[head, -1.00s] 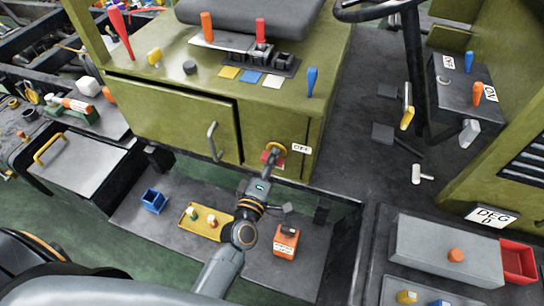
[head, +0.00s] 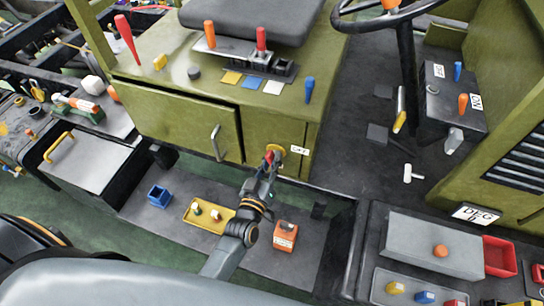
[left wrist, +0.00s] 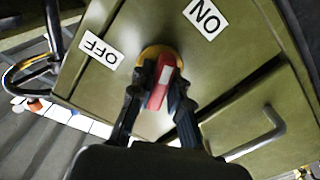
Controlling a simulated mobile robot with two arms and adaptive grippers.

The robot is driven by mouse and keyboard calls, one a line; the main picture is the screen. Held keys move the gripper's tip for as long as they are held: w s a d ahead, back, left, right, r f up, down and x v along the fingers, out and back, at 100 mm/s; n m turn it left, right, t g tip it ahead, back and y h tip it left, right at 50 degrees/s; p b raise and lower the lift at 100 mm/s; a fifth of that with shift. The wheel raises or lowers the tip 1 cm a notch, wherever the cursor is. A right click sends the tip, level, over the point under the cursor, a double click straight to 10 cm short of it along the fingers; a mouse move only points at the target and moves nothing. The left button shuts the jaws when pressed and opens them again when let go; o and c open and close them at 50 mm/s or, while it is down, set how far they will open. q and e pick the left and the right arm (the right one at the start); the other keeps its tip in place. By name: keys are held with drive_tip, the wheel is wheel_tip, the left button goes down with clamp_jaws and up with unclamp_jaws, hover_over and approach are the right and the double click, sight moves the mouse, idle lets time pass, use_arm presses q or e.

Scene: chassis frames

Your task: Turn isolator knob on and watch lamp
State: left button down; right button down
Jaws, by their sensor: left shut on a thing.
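The isolator knob (head: 269,156) is red, on a round yellow plate (head: 278,149) on the front of the green cabinet. In the left wrist view the red knob (left wrist: 160,84) has a pale stripe and sits between my finger pads. My left gripper (head: 268,166) is shut on it; its fingers (left wrist: 158,98) hide the knob's sides. In the left wrist view an OFF label (left wrist: 101,53) is left of the knob and an ON label (left wrist: 205,17) is at its upper right. I cannot pick out the lamp for certain. My right gripper is not in view.
A cabinet door handle (head: 216,142) is left of the knob. On the floor plate below are a blue bin (head: 159,196), a yellow tray (head: 190,216) and an orange box (head: 285,236). A console (head: 448,103) with other OFF and ON labels stands at right.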

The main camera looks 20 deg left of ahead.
use_arm(q)
drive_tip(key=shift+m+p, duration=0.65)
drive_tip(key=shift+m, duration=1.55)
drive_tip(key=shift+f, duration=0.1)
drive_tip(key=c, duration=1.3)
unclamp_jaws()
drive_tip(key=shift+s, duration=0.1)
drive_tip(key=s, duration=1.1)
drive_tip(key=shift+s+a, duration=0.2)
drive_tip(key=shift+s, duration=0.2)
